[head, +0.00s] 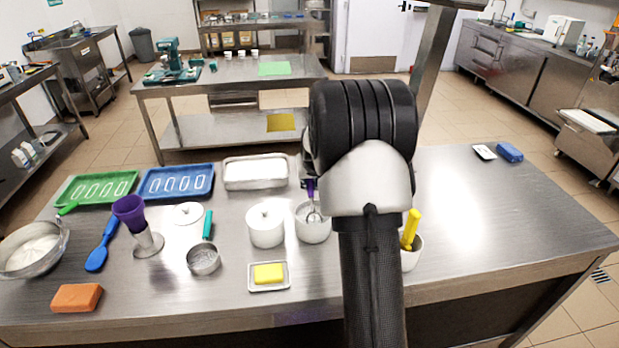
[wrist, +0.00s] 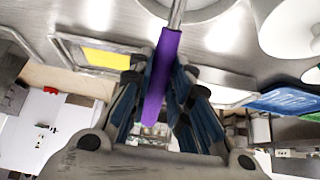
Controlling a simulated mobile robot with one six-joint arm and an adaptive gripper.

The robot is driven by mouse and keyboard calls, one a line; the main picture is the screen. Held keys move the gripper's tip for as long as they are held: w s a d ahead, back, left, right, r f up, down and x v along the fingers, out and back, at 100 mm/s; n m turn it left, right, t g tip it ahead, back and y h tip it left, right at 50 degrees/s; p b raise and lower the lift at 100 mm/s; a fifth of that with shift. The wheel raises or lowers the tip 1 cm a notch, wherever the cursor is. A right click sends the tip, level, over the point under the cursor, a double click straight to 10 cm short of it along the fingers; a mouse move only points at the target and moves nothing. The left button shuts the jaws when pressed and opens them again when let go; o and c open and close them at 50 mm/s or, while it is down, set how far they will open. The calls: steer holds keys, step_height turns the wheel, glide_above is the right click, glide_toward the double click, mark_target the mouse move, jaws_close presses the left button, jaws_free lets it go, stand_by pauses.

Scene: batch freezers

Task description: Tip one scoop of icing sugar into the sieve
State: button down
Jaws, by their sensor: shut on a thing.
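My gripper (wrist: 160,78) is shut on the purple handle (wrist: 158,85) of a scoop. In the head view the arm hides most of the gripper; a little of the purple handle (head: 310,185) shows. The scoop's metal end (head: 314,217) points down at the mouth of an open white pot (head: 313,235); I cannot tell how deep it sits or whether it holds sugar. The pot's contents are hard to make out. The sieve (head: 204,261), a small round metal one with a teal handle, rests on the table to the left, apart from the gripper.
A lidded white pot (head: 266,236) stands between sieve and open pot. A loose white lid (head: 188,221), a purple cup on a stand (head: 130,212) and a butter dish (head: 284,286) are nearby. A white-filled tray (head: 228,186) lies behind. The table's right side (head: 480,210) is mostly clear.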

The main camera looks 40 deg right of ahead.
steer(key=shift+w+d+f+g+y+p, duration=0.1)
steer(key=shift+w+d+g+y+p, duration=0.3)
steer(key=shift+p, duration=1.05)
steer(key=shift+w+r+p, duration=0.2)
steer(key=shift+r+p, duration=1.2)
steer(key=shift+r, duration=0.85)
steer(key=shift+w+p, duration=0.1)
steer(key=shift+p, duration=0.6)
steer(key=g+p, duration=0.1)
steer(key=p, duration=0.2)
steer(key=w+g+y+p, duration=0.1)
steer(key=p, duration=0.3)
steer(key=shift+d+r, duration=0.1)
steer(key=shift+d, duration=0.3)
steer(key=shift+w+d+g+p, duration=0.1)
steer(key=shift+w+g+p, duration=0.2)
steer(key=shift+p, duration=0.25)
steer(key=shift+w+g+y+p, duration=0.1)
steer(key=shift+g+y+p, duration=0.3)
steer(key=shift+p, duration=0.25)
steer(key=shift+d, duration=0.1)
